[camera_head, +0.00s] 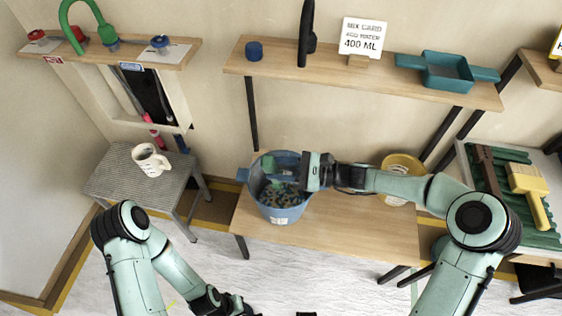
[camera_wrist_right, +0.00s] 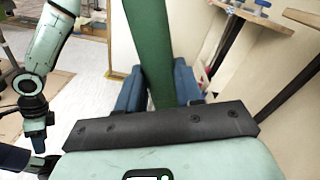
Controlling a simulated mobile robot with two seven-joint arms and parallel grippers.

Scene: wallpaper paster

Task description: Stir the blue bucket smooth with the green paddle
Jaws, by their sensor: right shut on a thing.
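The blue bucket (camera_head: 281,212) stands upright on the left part of the low wooden bench. Lumpy, speckled contents show inside it. The green paddle (camera_wrist_right: 150,45) is held in my right gripper (camera_wrist_right: 158,92), its green length between the two blue jaws in the right wrist view. In the head view my right gripper (camera_head: 288,170) is over the bucket's right rim, and green of the paddle shows inside the bucket. The paddle's lower end is hidden. My left gripper (camera_head: 232,302) is low at the bottom edge, away from the bucket; its jaws are unclear.
A yellow bucket (camera_head: 402,165) stands at the bench's back right, partly behind my right arm. A white mug (camera_head: 150,160) is on the grey side table (camera_head: 110,180). A shelf (camera_head: 380,82) above holds a card (camera_head: 362,38) and teal tray (camera_head: 447,72). The bench (camera_head: 350,235) is clear at front right.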

